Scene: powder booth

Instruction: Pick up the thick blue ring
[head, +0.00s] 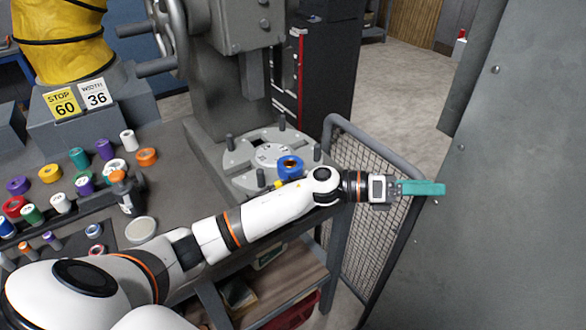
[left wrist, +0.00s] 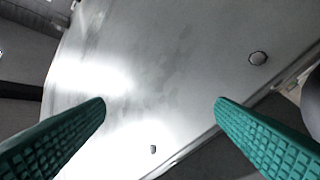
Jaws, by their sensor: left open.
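A thick blue ring (head: 290,167) with an orange-brown inside sits on the round grey plate (head: 240,180) of the machine, near its right side. My left arm passes in front of the plate's near edge, just below the ring. My left gripper (head: 440,188) has teal fingers and points right, away from the ring, close to a grey panel (head: 530,200). In the left wrist view its two teal fingers (left wrist: 160,108) are wide apart with nothing between them. The ring is not in the left wrist view. My right gripper is not in view.
Several coloured rings and rolls, such as an orange one (head: 146,157), lie on the bench at left. Upright pegs (head: 230,142) stand around the plate. A mesh guard (head: 365,215) is below my left wrist. The grey panel fills the right side.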

